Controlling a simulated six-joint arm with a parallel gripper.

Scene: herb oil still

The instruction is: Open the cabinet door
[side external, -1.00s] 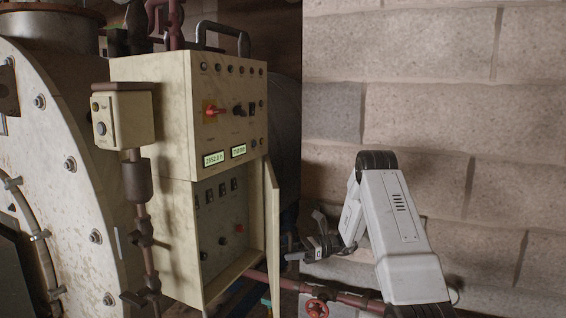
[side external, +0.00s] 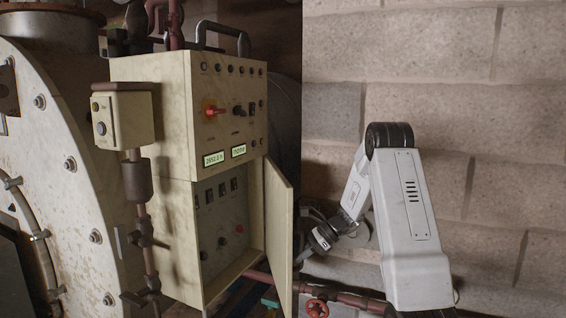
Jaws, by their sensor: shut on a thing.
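The cabinet door (side external: 279,232) is a cream panel on the lower right side of the cream control cabinet (side external: 158,140). It stands open, its inner face showing, and the lower compartment with dark switches and knobs (side external: 222,225) is exposed. My gripper (side external: 303,219) is at the door's outer side, by its free edge. The door hides its fingertips and whatever handle they hold. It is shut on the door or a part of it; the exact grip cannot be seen.
A reddish pipe with a red valve wheel (side external: 317,308) runs low under the door and arm. A block wall (side external: 460,80) stands behind the arm. A small switch box (side external: 122,115) on a pipe and a large round vessel (side external: 50,150) are at the left.

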